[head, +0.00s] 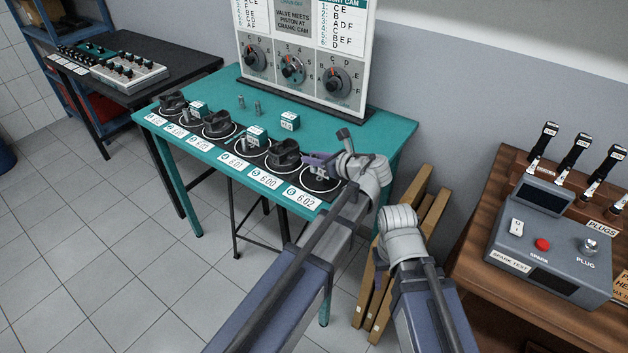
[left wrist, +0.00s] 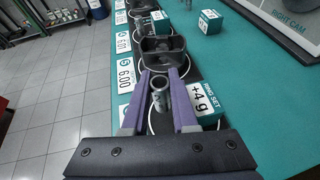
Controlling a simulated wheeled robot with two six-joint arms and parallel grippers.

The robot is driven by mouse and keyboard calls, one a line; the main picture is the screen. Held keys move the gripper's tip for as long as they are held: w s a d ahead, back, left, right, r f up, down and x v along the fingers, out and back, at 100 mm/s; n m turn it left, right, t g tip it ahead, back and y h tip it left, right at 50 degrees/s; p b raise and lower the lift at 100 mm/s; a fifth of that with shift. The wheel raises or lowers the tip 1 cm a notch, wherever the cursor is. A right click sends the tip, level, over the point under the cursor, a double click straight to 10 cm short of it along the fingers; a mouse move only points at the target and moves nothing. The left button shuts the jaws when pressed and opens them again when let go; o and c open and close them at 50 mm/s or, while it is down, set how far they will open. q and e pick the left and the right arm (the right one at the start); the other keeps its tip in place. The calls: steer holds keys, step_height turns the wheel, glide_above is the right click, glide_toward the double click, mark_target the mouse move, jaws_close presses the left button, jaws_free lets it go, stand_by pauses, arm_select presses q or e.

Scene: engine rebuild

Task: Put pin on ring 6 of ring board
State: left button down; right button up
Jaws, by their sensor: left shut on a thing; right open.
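The ring board (head: 205,139) is a black strip of white-outlined rings along the table's front edge, with number cards before it. My left gripper (head: 318,160) is over the nearest ring (head: 334,188), by the 6.02 card (head: 303,197). In the left wrist view its purple fingers (left wrist: 160,92) are shut on a grey hollow pin (left wrist: 160,103), held upright inside that ring's outline. I cannot tell whether the pin's foot touches the board. My right arm shows only its wrist; its fingers are not visible.
A teal "+4 g" box (left wrist: 205,103) stands close beside the right finger. A dark piston (left wrist: 162,48) is just beyond the fingers. Two other pins (head: 241,102) (head: 257,108) stand on the teal table. A panel with dials (head: 300,55) stands at its back.

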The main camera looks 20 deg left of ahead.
mark_target(313, 172)
arm_select(q)
steer(key=shift+f+b, duration=2)
steer(key=shift+f, duration=0.5)
steer(key=shift+f, duration=0.1)
steer(key=shift+f, duration=0.15)
steer(key=c, duration=1)
jaws_free()
